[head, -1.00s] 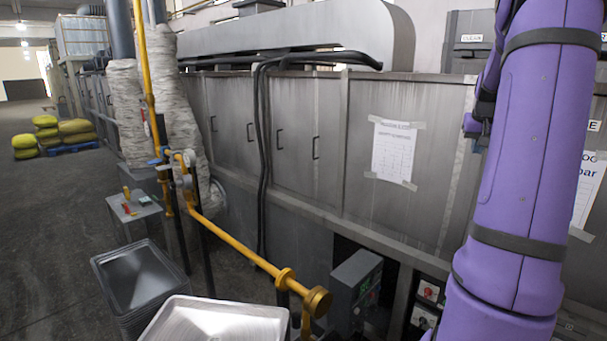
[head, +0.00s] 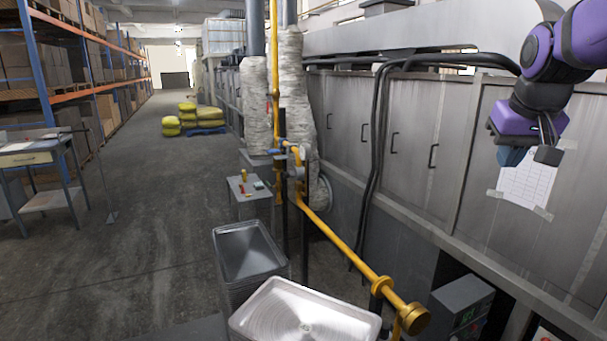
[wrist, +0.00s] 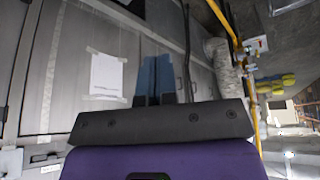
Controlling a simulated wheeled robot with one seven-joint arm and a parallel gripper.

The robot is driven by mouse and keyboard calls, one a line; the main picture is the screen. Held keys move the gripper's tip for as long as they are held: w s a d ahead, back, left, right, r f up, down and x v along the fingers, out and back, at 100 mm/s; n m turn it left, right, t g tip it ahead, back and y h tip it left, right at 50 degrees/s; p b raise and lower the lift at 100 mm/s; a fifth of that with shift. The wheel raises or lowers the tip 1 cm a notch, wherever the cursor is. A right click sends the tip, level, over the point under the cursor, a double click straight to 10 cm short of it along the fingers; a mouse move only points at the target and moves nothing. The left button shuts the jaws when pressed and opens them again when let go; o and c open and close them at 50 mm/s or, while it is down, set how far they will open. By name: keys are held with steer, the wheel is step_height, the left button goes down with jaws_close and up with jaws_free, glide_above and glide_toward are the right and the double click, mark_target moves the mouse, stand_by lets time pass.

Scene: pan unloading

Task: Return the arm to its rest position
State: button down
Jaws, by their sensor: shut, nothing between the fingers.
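My purple arm is raised at the upper right of the head view, with my gripper (head: 512,156) in front of the grey oven cabinets, just above a taped paper sheet (head: 526,186). In the wrist view, my gripper's blue fingers (wrist: 155,80) lie side by side, shut and empty. They point towards the cabinet wall, and the paper sheet (wrist: 107,76) shows to their left. I see nothing touching the gripper.
A stack of dark metal pans (head: 248,252) and a lighter pan (head: 305,315) stand at the bottom. A yellow gas pipe (head: 345,248) runs along the cabinets. A small table (head: 249,190) stands behind. The floor (head: 150,230) on the left is mostly clear.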

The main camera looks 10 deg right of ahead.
steer(key=s+a+f+n+y, duration=0.2)
steer(key=s+a+f, duration=0.3)
steer(key=s+a, duration=0.7)
steer(key=shift+s+a+n+t, duration=0.2)
steer(key=shift+a+n+t, duration=0.1)
steer(key=shift+a+n, duration=0.6)
steer(key=shift+a, duration=0.1)
